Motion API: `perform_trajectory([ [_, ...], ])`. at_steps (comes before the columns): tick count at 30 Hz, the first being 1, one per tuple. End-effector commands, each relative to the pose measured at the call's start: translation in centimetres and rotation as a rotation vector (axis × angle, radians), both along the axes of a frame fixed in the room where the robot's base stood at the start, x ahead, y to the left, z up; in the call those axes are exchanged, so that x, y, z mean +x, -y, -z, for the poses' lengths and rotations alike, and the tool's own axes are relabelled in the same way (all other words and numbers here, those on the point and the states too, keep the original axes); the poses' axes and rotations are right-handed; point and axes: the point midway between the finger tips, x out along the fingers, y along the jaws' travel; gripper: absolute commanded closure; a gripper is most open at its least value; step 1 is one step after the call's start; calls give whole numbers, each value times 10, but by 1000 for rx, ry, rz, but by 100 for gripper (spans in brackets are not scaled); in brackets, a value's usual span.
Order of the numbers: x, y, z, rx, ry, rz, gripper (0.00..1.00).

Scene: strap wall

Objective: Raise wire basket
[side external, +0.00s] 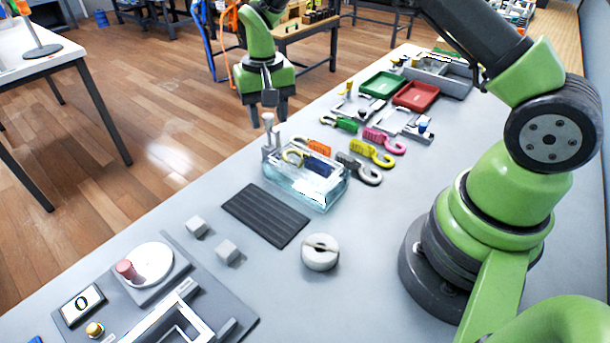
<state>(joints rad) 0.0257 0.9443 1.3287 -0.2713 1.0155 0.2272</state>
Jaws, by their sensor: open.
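A clear glass-like tank (322,203) stands near the table's middle, with pale bluish contents low inside. An orange hook-shaped piece (318,146) and a dark blue piece (318,166) show in or over its top. A grey upright post (268,133) stands at its far left corner. I cannot make out a wire basket clearly; any wires in or on the tank are too small to tell. My gripper (267,112) is open and empty, pointing down above and just behind the post. Whether it touches the post's top is unclear.
A ribbed black mat (265,215) lies left of the tank. Several coloured hooks (372,153) lie to the right. Green (383,85) and red (416,96) trays sit farther back.

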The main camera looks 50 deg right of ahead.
Motion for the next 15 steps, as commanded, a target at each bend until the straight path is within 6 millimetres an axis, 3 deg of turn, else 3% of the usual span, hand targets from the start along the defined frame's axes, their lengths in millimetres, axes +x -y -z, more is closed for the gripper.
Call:
perform_trajectory([
  [15,1,0,-49,-1,3,-1,57],
])
